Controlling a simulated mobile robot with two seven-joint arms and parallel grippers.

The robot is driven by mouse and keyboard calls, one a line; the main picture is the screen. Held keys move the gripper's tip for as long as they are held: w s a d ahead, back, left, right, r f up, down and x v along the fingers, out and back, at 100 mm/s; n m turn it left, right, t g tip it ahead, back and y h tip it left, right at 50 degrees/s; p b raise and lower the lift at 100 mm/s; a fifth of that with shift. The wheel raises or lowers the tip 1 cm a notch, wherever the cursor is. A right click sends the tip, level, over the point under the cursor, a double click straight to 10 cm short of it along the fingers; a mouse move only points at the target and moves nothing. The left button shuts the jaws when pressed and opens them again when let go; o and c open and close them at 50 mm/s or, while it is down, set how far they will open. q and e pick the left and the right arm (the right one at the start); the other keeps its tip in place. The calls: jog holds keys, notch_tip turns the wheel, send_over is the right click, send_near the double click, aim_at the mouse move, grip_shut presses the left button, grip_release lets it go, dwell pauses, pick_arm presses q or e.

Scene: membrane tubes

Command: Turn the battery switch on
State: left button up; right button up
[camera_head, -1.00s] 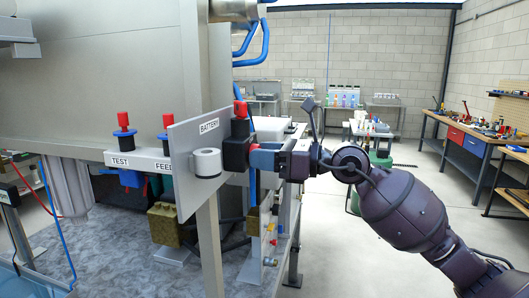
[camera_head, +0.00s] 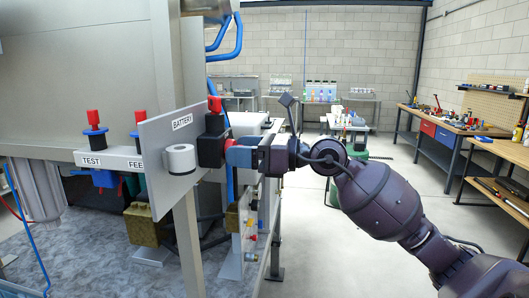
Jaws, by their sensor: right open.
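A grey upright panel labelled BATTERY (camera_head: 160,152) carries a round, pale grey knob (camera_head: 180,161) on its front face. I cannot read the switch position from the knob. Just right of the panel, partly behind its edge, is a black block with a red top (camera_head: 212,143). My right gripper (camera_head: 236,154) reaches in from the right and is open, its tip close beside the black block. I cannot tell whether it touches the block; it is right of the knob and apart from it. My left gripper is not in view.
Left of the panel, a white rail (camera_head: 125,161) labelled TEST and FEED bears red-topped valves (camera_head: 94,130). A grey post (camera_head: 189,245) stands under the panel. Workbenches (camera_head: 455,140) are far right, with open floor between.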

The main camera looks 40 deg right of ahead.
jog(key=b+v, duration=0.2)
jog(key=v, duration=0.8)
jog(key=shift+d, duration=0.15)
dwell(0.4)
